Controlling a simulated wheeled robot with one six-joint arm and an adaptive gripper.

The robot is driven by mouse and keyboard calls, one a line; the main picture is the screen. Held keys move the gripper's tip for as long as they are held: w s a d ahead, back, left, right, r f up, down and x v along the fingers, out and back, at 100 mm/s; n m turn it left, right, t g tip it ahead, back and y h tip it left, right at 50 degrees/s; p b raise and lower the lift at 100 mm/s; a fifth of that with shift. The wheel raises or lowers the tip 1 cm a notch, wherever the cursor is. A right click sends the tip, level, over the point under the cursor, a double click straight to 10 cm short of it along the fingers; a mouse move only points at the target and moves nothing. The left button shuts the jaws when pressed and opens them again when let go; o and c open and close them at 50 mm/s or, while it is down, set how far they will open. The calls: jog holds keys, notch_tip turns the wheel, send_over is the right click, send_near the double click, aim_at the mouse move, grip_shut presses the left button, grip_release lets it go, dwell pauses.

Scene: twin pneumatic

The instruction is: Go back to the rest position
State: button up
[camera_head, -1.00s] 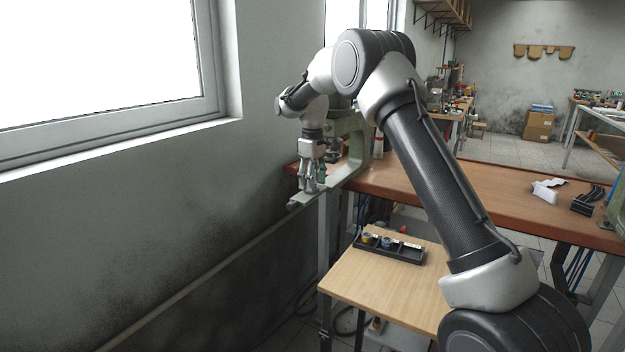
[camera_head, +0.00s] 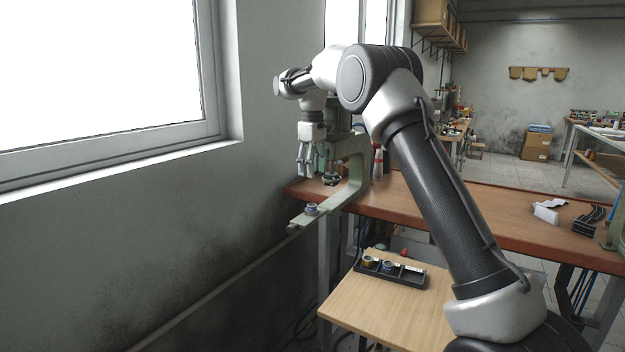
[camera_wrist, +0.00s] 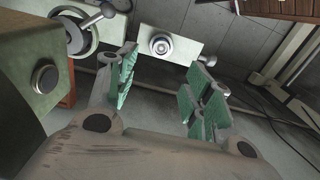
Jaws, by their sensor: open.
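My gripper (camera_head: 309,170) is at the left of the head view, beside the green press (camera_head: 352,165), with its fingers pointing down. It is above the press's lower arm, apart from it. In the wrist view my gripper (camera_wrist: 160,95) has its green-padded fingers spread wide with nothing between them. A small round metal part (camera_head: 312,209) sits on the end of the press's lower arm; it also shows in the wrist view (camera_wrist: 160,45), beyond the fingers.
The press stands on a brown workbench (camera_head: 470,212). A lower wooden table (camera_head: 375,305) carries a black tray (camera_head: 405,277) with small parts. White and black pieces (camera_head: 547,210) lie on the bench at right. The wall and window are close on the left.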

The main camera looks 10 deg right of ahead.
jog(key=shift+r, duration=0.15)
jog(key=s+d+r+m+t, duration=0.1)
jog(key=s+d+r, duration=0.25)
jog(key=s, duration=0.35)
jog(key=s+d+r+m, duration=0.2)
jog(key=s+d+r, duration=0.15)
jog(key=s, duration=0.35)
jog(key=s+d+r+m+t, duration=0.1)
jog(key=s+d+r, duration=0.1)
jog(key=s+r, duration=0.35)
jog(key=s+d+f+m, duration=0.1)
jog(key=s+d+f, duration=0.1)
jog(key=s, duration=0.7)
jog(key=s+d+f+m+t, duration=0.1)
jog(key=s+d+f+m, duration=0.1)
jog(key=s+f, duration=0.3)
jog(key=s+d+f+m+t, duration=0.1)
jog(key=s+f, duration=0.3)
jog(key=s, duration=0.9)
jog(key=shift+s+d+f+m, duration=0.2)
jog(key=shift+d+f+m, duration=0.05)
jog(key=shift+d+m, duration=0.25)
